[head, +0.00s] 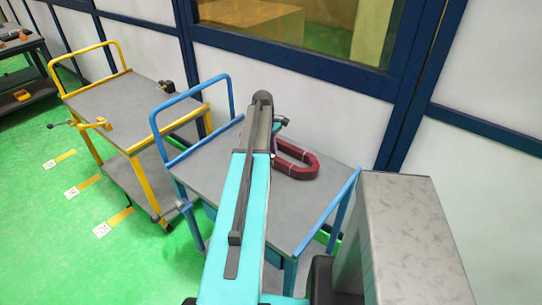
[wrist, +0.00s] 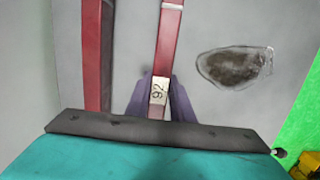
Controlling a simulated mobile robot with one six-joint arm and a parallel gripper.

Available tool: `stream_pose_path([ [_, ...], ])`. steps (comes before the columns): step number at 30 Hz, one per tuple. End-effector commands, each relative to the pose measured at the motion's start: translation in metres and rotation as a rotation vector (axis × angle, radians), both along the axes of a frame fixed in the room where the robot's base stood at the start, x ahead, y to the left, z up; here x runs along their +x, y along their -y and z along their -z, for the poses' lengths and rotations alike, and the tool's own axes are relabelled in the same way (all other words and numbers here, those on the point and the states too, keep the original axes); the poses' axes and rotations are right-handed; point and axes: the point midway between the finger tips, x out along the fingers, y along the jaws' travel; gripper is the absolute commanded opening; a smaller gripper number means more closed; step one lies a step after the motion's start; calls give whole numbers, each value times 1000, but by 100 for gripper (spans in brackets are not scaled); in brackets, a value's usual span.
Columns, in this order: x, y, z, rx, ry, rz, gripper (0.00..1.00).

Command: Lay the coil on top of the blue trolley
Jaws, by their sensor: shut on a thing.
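The coil (head: 298,161) is a dark red loop, long and rounded at its end. In the head view it is over the grey top of the blue trolley (head: 325,200), just right of my teal arm. The wrist view shows two red sides of the coil (wrist: 170,35) and a pale tag marked 92. My gripper (wrist: 159,100) is shut on the tagged side, with a purple finger on either side. In the head view my arm hides the gripper and part of the coil. I cannot tell whether the coil touches the trolley top.
A yellow trolley (head: 130,110) stands to the left, with clamp-like parts at its edges. A blue-framed wall (head: 300,85) is close behind the blue trolley. Green floor (head: 50,220) is open at lower left.

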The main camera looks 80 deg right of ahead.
Motion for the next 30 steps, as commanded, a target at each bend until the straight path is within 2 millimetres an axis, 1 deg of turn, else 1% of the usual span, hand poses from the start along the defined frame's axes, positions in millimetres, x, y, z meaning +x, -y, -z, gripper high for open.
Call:
stream_pose_path([
  [2, 0, 0, 1, -2, -1, 0, 0],
  [3, 0, 0, 2, 0, 0, 0, 26],
  [5, 0, 0, 1, 0, 0, 0, 36],
  [6, 0, 0, 1, 0, 0, -1, 40],
  [14, 0, 0, 1, 0, 0, -1, 40],
  [20, 1, 0, -3, 0, 0, -1, 40],
  [26, 3, 2, -16, -2, 0, -1, 40],
  [30, 5, 3, -30, -1, 1, -2, 40],
])
